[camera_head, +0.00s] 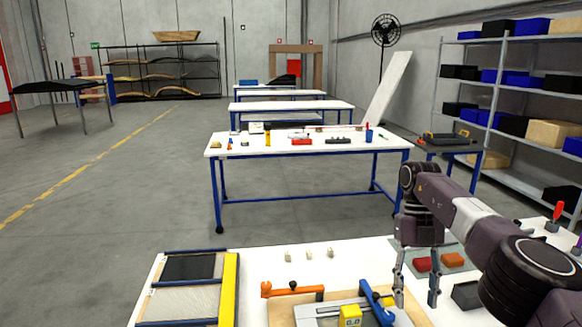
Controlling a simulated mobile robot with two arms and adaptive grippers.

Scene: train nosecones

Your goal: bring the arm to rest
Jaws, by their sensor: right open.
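My right arm (470,215) comes in from the right over the near white table (270,258). My right gripper (416,292) points down with its two fingers apart and nothing between them. It hangs near the right edge of a wooden board (402,318), in front of a grey mat with red blocks. Whether the fingertips touch anything below cannot be told. My left gripper is not in view.
The board bears an orange clamp (292,290), a blue clamp (376,303) and a yellow gauge (350,315). A framed rack (229,287) stands left. Bare tabletop shows behind the board.

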